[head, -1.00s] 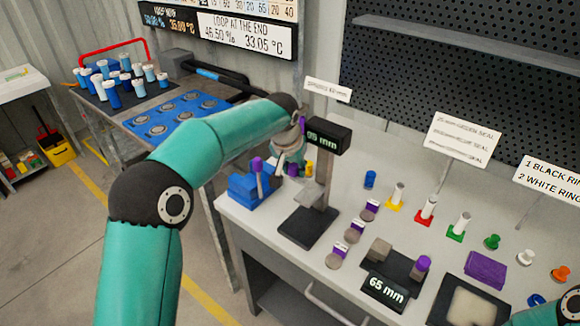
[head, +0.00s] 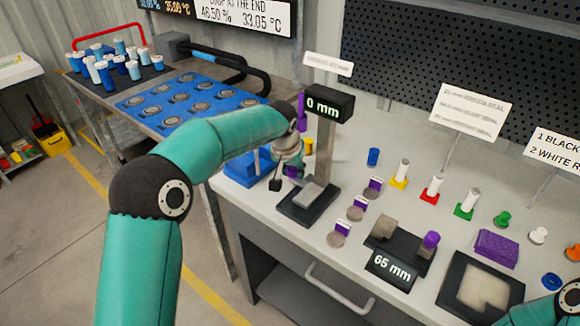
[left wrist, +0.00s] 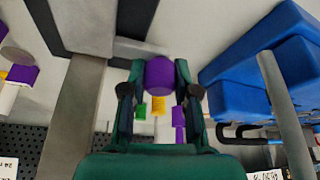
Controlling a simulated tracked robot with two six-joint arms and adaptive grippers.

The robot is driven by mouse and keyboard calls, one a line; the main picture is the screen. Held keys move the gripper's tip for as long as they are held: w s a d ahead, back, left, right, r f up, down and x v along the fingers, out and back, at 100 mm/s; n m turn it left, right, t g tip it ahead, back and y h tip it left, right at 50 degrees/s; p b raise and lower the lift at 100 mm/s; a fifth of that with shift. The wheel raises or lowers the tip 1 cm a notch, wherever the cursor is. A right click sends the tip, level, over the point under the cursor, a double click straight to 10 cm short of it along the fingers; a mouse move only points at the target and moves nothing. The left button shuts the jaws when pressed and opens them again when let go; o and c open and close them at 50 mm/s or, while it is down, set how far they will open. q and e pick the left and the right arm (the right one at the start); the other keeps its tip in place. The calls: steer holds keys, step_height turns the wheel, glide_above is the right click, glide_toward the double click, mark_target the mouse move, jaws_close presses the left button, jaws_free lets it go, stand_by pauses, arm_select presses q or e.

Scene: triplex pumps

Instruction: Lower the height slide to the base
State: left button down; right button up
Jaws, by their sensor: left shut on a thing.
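The height gauge has a grey column (head: 325,150), a dark base (head: 296,211) and a display (head: 328,103) reading "0 mm". Its grey slide (head: 309,190) is down at the base, with no clear gap visible. My left gripper (head: 294,172) is low, to the left of the column. In the left wrist view it is shut on the slide's purple knob (left wrist: 159,76), one finger on each side. My right gripper is out of view; only part of my right arm shows at the lower right.
A blue block (head: 240,170) stands close left of the gauge. Several grey discs with purple tags (head: 355,213) lie to the right. Beyond them is a dark fixture labelled "65 mm" (head: 391,268). Coloured seal stands and a purple block (head: 497,248) are farther right.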

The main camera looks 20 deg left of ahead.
arm_select(q)
steer(key=shift+s+f, duration=0.1)
steer(key=shift+f, duration=0.15)
steer(key=c, duration=0.9)
jaws_free()
steer(key=shift+o, duration=0.2)
steer(key=shift+r, duration=0.2)
steer(key=shift+r, duration=0.25)
steer(key=v, duration=1.1)
